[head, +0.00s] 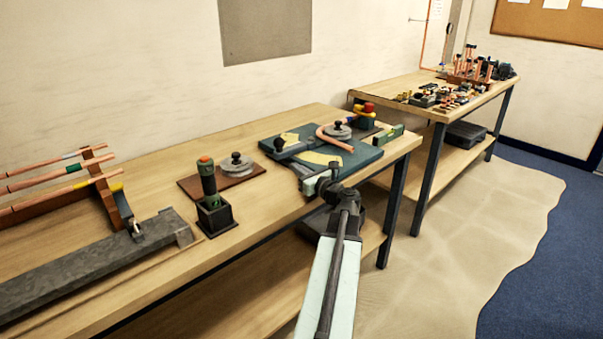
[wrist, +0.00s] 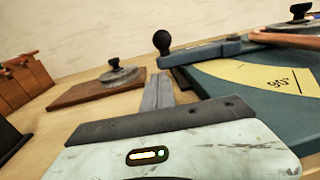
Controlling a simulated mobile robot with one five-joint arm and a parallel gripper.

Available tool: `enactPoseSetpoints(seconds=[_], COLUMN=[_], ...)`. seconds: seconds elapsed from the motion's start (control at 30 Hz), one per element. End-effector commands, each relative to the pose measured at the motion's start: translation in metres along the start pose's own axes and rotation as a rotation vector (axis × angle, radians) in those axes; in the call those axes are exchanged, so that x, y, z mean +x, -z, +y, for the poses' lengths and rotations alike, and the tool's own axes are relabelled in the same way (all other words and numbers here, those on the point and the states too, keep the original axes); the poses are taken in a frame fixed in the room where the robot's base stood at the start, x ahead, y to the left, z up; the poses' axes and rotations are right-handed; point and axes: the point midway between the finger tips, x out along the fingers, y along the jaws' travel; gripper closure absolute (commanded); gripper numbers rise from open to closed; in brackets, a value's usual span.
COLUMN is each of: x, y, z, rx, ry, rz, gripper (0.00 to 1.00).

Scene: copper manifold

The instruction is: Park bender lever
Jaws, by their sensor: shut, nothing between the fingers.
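The bender is a dark teal board (head: 355,160) with a yellow angle scale (head: 321,158) at the front right of the near bench. Its lever (head: 291,148) is a dark bar with a black ball knob (head: 279,143) at the board's left end. In the wrist view the lever (wrist: 205,51) lies just beyond and right of my fingers, its knob (wrist: 162,40) standing up at the left end. My gripper (head: 304,172) is at the board's front left edge. In the wrist view its fingers (wrist: 158,88) are together and empty, apart from the lever.
A bent copper pipe (head: 335,139) and a round grey disc (head: 338,130) sit on the board. Left are a brown plate (head: 254,179) with another knobbed disc (head: 237,164), and a green-handled tool in a black holder (head: 214,216). A second bench (head: 425,85) stands behind right.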

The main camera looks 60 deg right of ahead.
Motion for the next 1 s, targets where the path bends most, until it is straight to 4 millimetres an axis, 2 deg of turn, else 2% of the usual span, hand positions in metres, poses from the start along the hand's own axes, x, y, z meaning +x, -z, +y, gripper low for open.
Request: enactPoseSetpoints(seconds=[0.03, 0.2, 0.4, 0.87, 1.0], x=[0.014, 0.049, 0.073, 0.079, 0.085], y=[0.0, 0.0, 0.0, 0.0, 0.0], z=[-0.001, -0.001, 0.0, 0.001, -0.015], rx=[0.0, 0.0, 0.0, 0.0, 0.0], ry=[-0.003, -0.002, -0.001, 0.001, 0.068], rz=[0.0, 0.0, 0.0, 0.0, 0.0], gripper=[1.0, 1.0, 1.0, 1.0, 1.0])
